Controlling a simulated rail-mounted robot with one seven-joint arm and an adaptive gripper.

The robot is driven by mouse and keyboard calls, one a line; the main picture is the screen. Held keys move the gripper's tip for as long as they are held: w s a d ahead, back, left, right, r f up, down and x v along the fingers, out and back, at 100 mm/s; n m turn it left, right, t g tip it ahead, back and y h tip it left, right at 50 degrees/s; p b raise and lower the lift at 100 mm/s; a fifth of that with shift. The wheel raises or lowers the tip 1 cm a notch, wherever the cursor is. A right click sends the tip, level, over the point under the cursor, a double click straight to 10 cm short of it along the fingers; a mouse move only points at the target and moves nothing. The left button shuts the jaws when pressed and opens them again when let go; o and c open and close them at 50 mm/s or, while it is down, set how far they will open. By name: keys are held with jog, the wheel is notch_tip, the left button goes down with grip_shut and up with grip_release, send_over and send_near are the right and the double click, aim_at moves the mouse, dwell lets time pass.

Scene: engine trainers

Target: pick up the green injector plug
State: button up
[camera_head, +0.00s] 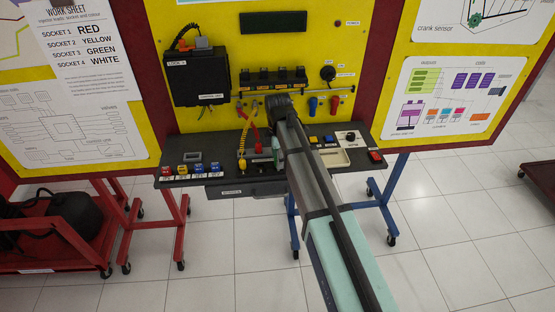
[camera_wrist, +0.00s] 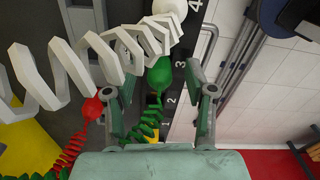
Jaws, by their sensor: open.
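The green injector plug (camera_wrist: 160,76) shows in the wrist view, between my gripper's two fingers, with its green coiled lead (camera_wrist: 148,128) running down toward the palm. My gripper (camera_wrist: 154,68) is open, one finger on each side of the plug, with a visible gap on the right. Contact at the left finger is hard to tell. In the head view my gripper (camera_head: 276,145) is over the middle of the dark bench shelf, and I cannot make out the green plug there.
A white coiled lead (camera_wrist: 70,62) crosses close to the left finger, and its white plug (camera_wrist: 168,8) is beyond the green one. A red plug (camera_wrist: 92,108) is left of the left finger. The dark shelf (camera_head: 225,178) carries small coloured parts (camera_head: 199,169) at its left.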

jog(key=shift+f, duration=0.6)
jog(key=shift+c, duration=0.4)
jog(key=c, duration=1)
jog(key=shift+o, duration=0.2)
jog(key=shift+r, duration=0.1)
